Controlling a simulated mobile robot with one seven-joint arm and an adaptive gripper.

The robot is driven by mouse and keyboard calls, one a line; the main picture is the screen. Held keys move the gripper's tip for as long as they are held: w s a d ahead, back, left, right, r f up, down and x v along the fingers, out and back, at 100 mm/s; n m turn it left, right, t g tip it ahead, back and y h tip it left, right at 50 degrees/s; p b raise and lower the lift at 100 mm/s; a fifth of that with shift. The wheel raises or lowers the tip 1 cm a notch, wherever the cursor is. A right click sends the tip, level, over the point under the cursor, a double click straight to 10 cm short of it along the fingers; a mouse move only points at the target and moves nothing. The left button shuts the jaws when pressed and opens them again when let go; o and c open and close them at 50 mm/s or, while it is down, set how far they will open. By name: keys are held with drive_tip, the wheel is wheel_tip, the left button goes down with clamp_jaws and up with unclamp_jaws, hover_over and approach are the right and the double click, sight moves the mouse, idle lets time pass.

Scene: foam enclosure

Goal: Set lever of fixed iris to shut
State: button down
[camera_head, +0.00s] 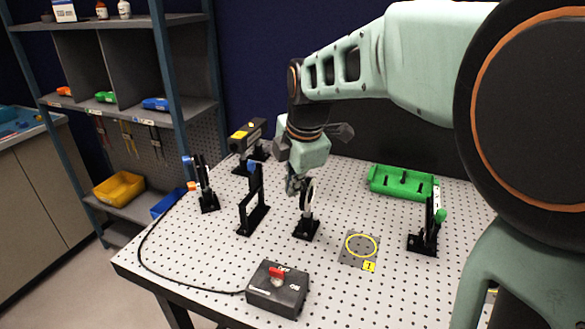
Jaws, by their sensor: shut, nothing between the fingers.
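A small black post mount with a ring-shaped head (307,193) stands upright on the perforated table, and I take it to be the fixed iris. Its lever cannot be made out at this size. My gripper (292,187) points down at the upper left side of the ring head. It is shut with nothing held. It partly covers the ring's left side, and I cannot tell whether it touches it.
On the perforated table (190,255) stand a mount with a blue knob (253,200), a blue-and-orange-tipped mount (205,190), a yellow-black device (247,135), a green-knobbed mount (427,230), a green tray (400,185) and a red-switch box (277,290). A yellow circle (361,246) marks clear space.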

drive_tip(key=shift+w+d+r+g+p, duration=0.1)
drive_tip(key=shift+w+r+g+p, duration=0.25)
drive_tip(key=shift+p, duration=0.5)
